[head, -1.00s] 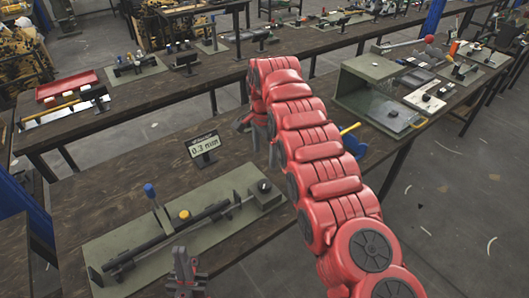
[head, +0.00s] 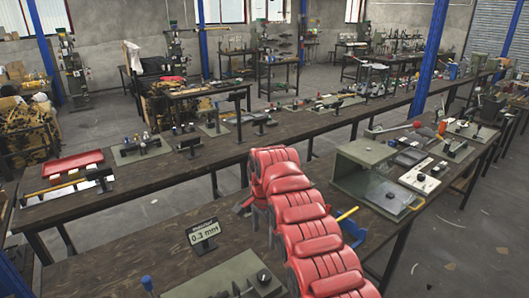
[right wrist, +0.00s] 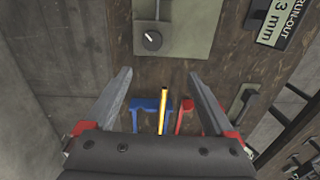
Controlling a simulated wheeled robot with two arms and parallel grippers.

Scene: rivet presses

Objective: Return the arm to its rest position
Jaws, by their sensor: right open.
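My right arm (head: 300,215) is red and segmented and reaches in from the bottom right of the head view over the near bench. Its grey right gripper (head: 246,205) shows only in part there, largely hidden by the arm. In the right wrist view the two fingers of this gripper (right wrist: 158,74) stand wide apart with nothing held between them. The wooden bench top (right wrist: 212,70) lies beyond the fingers. My left gripper is in neither view now.
A grey-green plate (head: 213,277) with a black knob (head: 264,276) and a "0.3 mm" sign (head: 203,232) are on the near bench. A blue bracket (head: 354,233) with a yellow handle (head: 347,214) is right of my arm. A green housing (head: 362,180) stands behind it.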

